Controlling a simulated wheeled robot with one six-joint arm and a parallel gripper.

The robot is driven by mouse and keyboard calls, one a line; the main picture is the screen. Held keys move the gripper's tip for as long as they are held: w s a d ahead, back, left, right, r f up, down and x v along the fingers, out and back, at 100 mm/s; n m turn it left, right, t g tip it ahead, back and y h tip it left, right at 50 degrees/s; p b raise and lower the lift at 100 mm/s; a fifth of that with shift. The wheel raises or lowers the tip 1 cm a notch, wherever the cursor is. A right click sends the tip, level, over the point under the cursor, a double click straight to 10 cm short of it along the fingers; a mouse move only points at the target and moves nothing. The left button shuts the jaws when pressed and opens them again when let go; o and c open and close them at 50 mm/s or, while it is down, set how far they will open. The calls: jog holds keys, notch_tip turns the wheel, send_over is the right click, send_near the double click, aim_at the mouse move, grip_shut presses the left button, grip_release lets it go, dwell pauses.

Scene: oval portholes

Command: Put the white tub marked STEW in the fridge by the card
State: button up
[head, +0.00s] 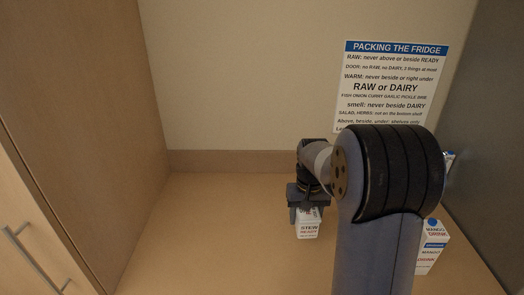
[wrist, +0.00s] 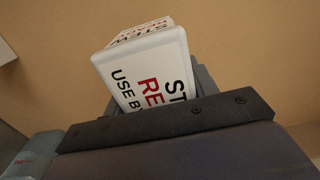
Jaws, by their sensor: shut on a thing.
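The white tub (head: 308,229) is marked STEW and READY in the head view. It hangs under my gripper (head: 306,207), which is shut on it. In the wrist view the white tub (wrist: 148,70) sits tilted in the picture between the jaws of my gripper (wrist: 190,85), with STEW on its lid edge and part of a USE BY line on its side. The card (head: 392,85) on the back wall is headed PACKING THE FRIDGE; its lowest lines are partly hidden by my arm. No fridge inside shows clearly in either view.
A carton (head: 432,247) marked MANGO DRINK stands at the right, partly behind my arm. A wooden cabinet (head: 75,120) with a bar handle is at the left. A grey upright panel (head: 490,130) is at the right. The tan surface (head: 200,240) left of the tub is clear.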

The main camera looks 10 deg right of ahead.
jog(key=shift+n, duration=0.9)
jog(key=a+f, duration=0.1)
jog(key=a, duration=0.1)
jog(key=a+f, duration=0.2)
jog(key=a, duration=0.1)
jog(key=a+f, duration=0.1)
jog(key=a, duration=0.2)
jog(key=shift+w+f, duration=0.15)
jog(key=shift+f, duration=0.15)
jog(key=shift+d, duration=0.1)
notch_tip(320, 180, up, 5)
jog(key=m+b, duration=0.2)
jog(key=b, duration=0.4)
send_over(307, 244)
jog(key=shift+w+a+r, duration=0.1)
jog(key=shift+w+a, duration=0.05)
jog(key=shift+a, duration=0.1)
jog(key=shift+d, duration=0.3)
notch_tip(307, 244, down, 9)
jog(key=shift+f, duration=0.1)
jog(key=shift+f, duration=0.2)
jog(key=o, duration=1.3)
